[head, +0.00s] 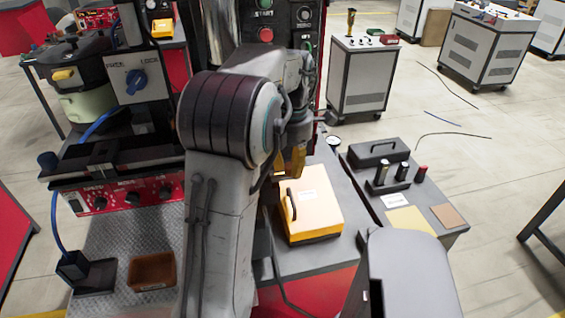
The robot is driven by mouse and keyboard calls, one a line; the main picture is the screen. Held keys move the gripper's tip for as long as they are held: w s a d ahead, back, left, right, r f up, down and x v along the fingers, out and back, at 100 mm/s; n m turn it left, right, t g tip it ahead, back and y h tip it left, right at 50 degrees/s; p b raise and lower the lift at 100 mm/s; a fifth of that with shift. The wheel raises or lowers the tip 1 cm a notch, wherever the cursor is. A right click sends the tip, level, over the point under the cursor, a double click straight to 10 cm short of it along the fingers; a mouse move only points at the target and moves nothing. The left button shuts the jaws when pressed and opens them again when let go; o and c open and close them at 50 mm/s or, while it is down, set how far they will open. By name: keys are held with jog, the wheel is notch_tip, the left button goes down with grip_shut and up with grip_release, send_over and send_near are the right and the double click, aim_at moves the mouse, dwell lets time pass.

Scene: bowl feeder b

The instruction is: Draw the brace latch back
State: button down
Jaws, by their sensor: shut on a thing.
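My gripper (292,160) is at the end of my raised arm, which bends over at the top and points down beside the back left of the yellow-orange case. Ochre finger-like parts show below the dark wrist, partly covered by my arm. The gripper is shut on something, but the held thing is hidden. I cannot pick out the brace latch for certain. A small grey round knob (331,117) shows just right of my wrist; I cannot tell what it belongs to.
The yellow-orange case (318,212) lies on the grey bench top below my gripper. A black case (379,151) and several small cylinders stand on the right-hand table. On the left are a blue-knobbed machine (137,82), a red control panel (128,195) and a brown bin (152,271).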

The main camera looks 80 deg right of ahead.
aim_at(292, 165)
jog(key=shift+f, duration=0.1)
jog(key=c, duration=0.9)
grip_release()
jog(key=shift+s, duration=0.15)
jog(key=shift+c, duration=0.2)
notch_tip(292, 165, up, 12)
jog(key=shift+a, duration=0.1)
dwell(0.5)
